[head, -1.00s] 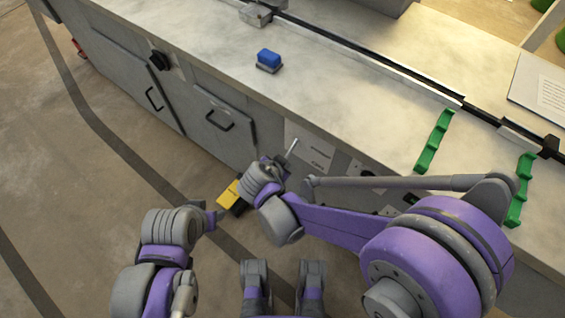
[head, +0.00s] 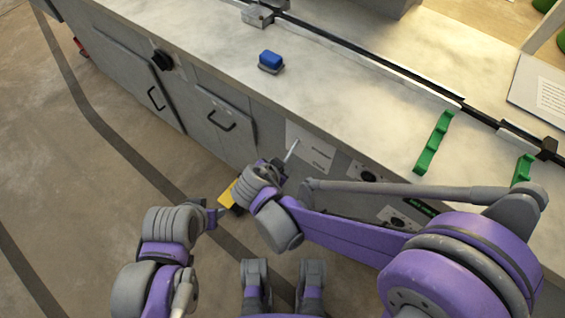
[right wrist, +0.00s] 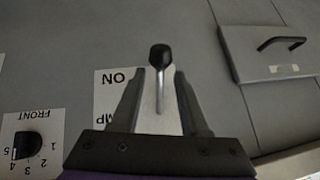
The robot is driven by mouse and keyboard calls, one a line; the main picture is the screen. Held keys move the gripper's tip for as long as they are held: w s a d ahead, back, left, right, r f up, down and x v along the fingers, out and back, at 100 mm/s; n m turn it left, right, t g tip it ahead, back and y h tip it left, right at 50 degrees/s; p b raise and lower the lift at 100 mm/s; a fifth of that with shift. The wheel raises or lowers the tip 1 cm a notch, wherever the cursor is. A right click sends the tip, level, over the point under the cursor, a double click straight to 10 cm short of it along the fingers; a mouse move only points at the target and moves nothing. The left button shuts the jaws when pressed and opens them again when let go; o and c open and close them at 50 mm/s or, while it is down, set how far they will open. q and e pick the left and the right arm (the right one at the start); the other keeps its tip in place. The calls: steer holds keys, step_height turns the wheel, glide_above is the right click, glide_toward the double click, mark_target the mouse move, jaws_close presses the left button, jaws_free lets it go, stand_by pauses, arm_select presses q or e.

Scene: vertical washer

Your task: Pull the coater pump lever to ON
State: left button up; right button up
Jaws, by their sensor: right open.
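The coater pump lever (right wrist: 159,82) is a metal rod with a black knob. In the right wrist view it stands between the two fingers of my right gripper (right wrist: 159,76). The fingers are open on either side of it, with a gap visible. A white label (right wrist: 105,91) behind it shows "ON" and part of "MP" upside down.
A "FRONT" dial (right wrist: 28,145) is at lower left in the wrist view, and a cabinet door with a black handle (right wrist: 281,44) at upper right. The counter (head: 340,95) above holds a blue block (head: 271,59) and green racks (head: 433,143). A yellow object (head: 228,194) lies low beside my right gripper.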

arm_select(q)
steer(key=shift+r+p, duration=0.75)
steer(key=shift+r, duration=0.2)
arm_select(e)
steer(key=v, duration=0.7)
arm_select(q)
step_height(320, 180, up, 12)
steer(key=w+p, duration=0.2)
steer(key=p, duration=0.9)
steer(key=shift+r+t, duration=0.15)
steer(key=shift+t, duration=0.15)
arm_select(e)
steer(key=s+d+r+n+g+y, duration=0.1)
steer(key=s+d+r+n, duration=0.2)
steer(key=d+r, duration=0.4)
steer(key=s+d+r+n+g+y, duration=0.1)
steer(key=s+d+r+n, duration=0.3)
steer(key=d, duration=0.9)
step_height(320, 180, up, 3)
steer(key=shift+s+d+n+y, duration=0.3)
steer(key=shift+s+y, duration=0.1)
steer(key=shift+s, duration=0.5)
